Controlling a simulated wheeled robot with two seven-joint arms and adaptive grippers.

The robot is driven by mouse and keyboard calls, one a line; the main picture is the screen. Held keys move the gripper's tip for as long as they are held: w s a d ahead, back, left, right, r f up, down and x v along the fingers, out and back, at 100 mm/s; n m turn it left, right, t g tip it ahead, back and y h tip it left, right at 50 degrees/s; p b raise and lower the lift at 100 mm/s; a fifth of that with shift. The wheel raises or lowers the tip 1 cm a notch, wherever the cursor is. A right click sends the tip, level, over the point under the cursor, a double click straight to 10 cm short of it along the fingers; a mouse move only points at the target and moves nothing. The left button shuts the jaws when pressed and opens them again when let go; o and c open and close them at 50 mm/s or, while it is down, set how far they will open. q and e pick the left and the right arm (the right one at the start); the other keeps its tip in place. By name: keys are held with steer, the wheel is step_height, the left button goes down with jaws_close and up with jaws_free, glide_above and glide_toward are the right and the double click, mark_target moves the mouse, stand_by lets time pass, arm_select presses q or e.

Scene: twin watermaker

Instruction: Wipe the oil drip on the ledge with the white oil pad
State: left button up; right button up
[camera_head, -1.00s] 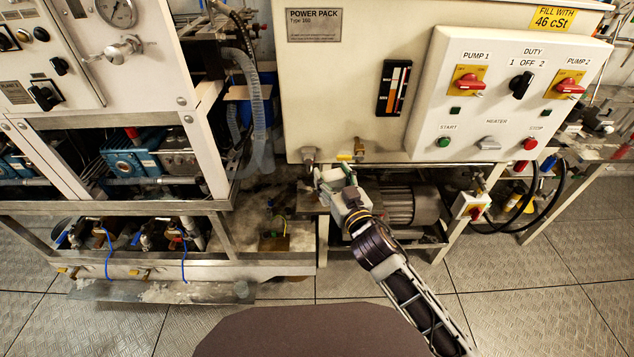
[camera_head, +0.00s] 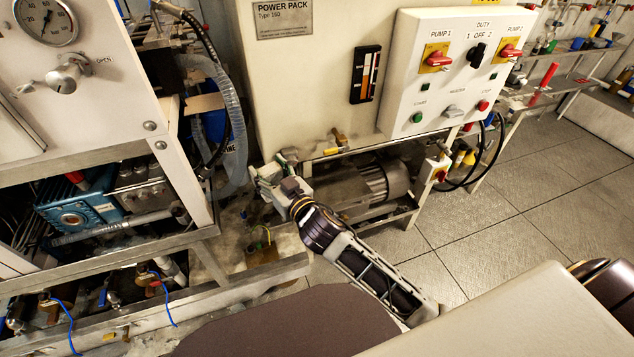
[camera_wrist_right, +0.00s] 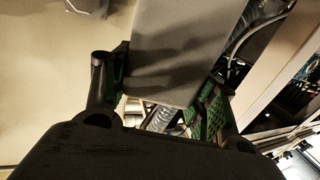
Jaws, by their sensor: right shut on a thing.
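My right gripper (camera_head: 268,180) is in front of the lower left corner of the power pack tank, in the gap beside the left machine frame. In the right wrist view, the gripper (camera_wrist_right: 162,100) is shut on a flat, pale grey-white slab (camera_wrist_right: 185,45), which looks like the white oil pad. The slab sits between the green-lined fingers and reaches away from them. I cannot make out the oil drip in either view, nor tell for sure which edge is its ledge. My left gripper is not in view.
The power pack tank (camera_head: 310,90) and its control box (camera_head: 455,75) stand behind the gripper. A motor (camera_head: 365,185) lies under the tank. Hoses (camera_head: 225,120) hang left of the gripper, beside the machine frame (camera_head: 185,170). Open floor (camera_head: 500,215) lies to the right.

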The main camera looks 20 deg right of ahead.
steer(key=shift+a, duration=0.15)
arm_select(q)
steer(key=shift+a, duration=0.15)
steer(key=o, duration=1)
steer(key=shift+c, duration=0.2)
arm_select(e)
steer(key=shift+d+f, duration=0.1)
steer(key=shift+d, duration=0.45)
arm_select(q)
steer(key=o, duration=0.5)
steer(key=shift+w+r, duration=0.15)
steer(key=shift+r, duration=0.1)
arm_select(e)
steer(key=s+d+f+m+h, duration=0.1)
steer(key=s+d+f+h, duration=0.1)
steer(key=d, duration=0.5)
steer(key=s+d+f+m+h, duration=0.2)
steer(key=d+h, duration=0.1)
steer(key=d, duration=0.3)
steer(key=shift+s+d+f+t, duration=0.3)
steer(key=shift+d+t, duration=0.1)
steer(key=shift+w+f, duration=0.1)
